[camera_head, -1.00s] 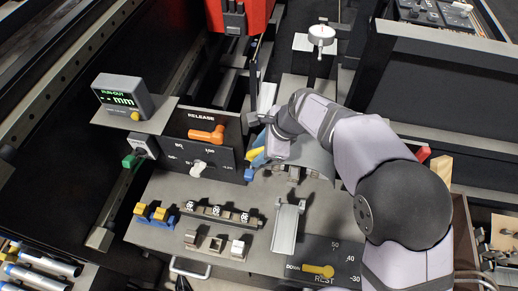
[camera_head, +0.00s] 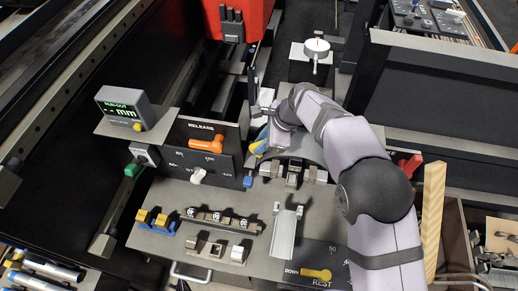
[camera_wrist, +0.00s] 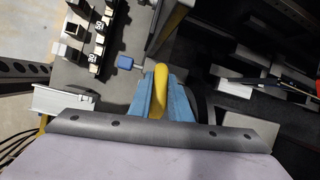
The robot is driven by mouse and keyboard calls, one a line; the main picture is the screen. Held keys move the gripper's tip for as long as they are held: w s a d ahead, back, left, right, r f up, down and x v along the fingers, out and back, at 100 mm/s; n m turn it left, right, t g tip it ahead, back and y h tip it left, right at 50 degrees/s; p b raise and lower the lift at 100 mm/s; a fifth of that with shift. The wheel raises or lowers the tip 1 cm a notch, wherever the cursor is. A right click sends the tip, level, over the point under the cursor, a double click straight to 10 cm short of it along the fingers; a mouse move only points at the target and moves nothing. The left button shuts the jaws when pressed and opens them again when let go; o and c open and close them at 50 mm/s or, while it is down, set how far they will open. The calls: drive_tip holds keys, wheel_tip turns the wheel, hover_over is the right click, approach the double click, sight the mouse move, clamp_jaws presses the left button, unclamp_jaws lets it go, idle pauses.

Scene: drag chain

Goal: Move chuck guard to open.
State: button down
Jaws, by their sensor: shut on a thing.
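My gripper (camera_wrist: 160,92) has blue fingers on both sides of a yellow handle in the wrist view and is shut on it. In the head view the gripper (camera_head: 262,142) is beside the dark control panel, and only a little yellow shows between its fingers. The handle appears to belong to the chuck guard, a grey curved cover (camera_head: 308,148) next to my wrist, partly hidden by my arm. Metal blocks (camera_head: 293,178) show just below the cover's edge. How far the guard is turned cannot be told exactly.
The panel with the orange release lever (camera_head: 207,145) stands left of my gripper. A blue knob (camera_head: 249,182) is close below it. A red block (camera_head: 240,14) and a round dial gauge (camera_head: 316,46) stand behind. A silver rail (camera_head: 285,232) lies in front.

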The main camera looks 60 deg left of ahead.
drive_tip(key=shift+w+a+r, duration=0.1)
drive_tip(key=shift+w+a, duration=0.55)
drive_tip(key=c, duration=1.6)
unclamp_jaws()
drive_tip(key=shift+c, duration=0.2)
drive_tip(key=shift+s+d, duration=0.15)
